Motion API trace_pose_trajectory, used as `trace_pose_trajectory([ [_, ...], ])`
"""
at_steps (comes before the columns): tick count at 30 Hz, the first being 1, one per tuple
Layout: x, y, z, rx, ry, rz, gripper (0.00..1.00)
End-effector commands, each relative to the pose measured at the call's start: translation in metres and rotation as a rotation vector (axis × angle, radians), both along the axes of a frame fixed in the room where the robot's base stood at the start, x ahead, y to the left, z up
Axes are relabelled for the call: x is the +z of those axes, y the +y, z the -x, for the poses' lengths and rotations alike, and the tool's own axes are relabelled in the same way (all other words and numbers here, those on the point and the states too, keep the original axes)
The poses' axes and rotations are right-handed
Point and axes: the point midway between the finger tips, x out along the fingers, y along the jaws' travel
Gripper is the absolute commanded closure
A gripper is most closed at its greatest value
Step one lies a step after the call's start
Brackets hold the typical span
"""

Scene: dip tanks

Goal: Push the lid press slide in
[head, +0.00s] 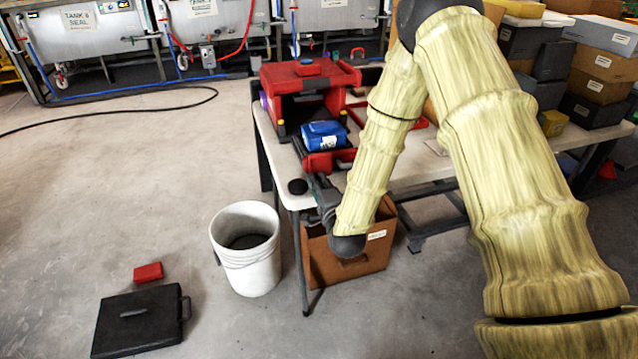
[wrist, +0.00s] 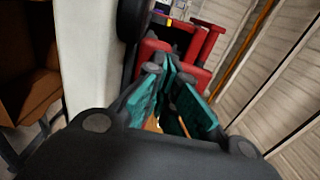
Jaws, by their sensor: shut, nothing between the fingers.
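The red lid press (head: 277,98) stands on the table with its open front toward me. Its red slide (head: 330,163) sticks out of the front, with a blue box (head: 322,136) with a white label on it. My gripper (head: 313,180) is at the outer end of the slide, partly hidden by my wrist. In the wrist view my gripper (wrist: 166,62) has its teal-padded fingers closed together and empty, pointing at the red slide front (wrist: 150,48). The tips are at or very close to the slide; I cannot tell whether they touch.
A cardboard box (head: 360,270) and a white bucket (head: 247,270) stand on the floor below. A black lid (head: 138,322) and a red block (head: 148,272) lie left. Stacked boxes (head: 590,75) fill the right back.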

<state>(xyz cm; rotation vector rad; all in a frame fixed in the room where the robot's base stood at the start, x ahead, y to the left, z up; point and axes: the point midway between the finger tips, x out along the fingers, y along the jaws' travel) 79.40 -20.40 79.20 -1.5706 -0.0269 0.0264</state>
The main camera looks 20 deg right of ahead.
Motion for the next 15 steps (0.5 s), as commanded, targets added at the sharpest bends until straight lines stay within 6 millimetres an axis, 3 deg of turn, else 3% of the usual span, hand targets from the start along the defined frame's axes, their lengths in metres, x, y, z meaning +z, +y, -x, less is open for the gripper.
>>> trace_pose_trajectory([
  [7, -0.001, 0.0, -0.008, -0.001, 0.0, -0.002, 1.0],
  [15, -0.002, 0.002, -0.063, -0.001, -0.003, -0.002, 1.0],
])
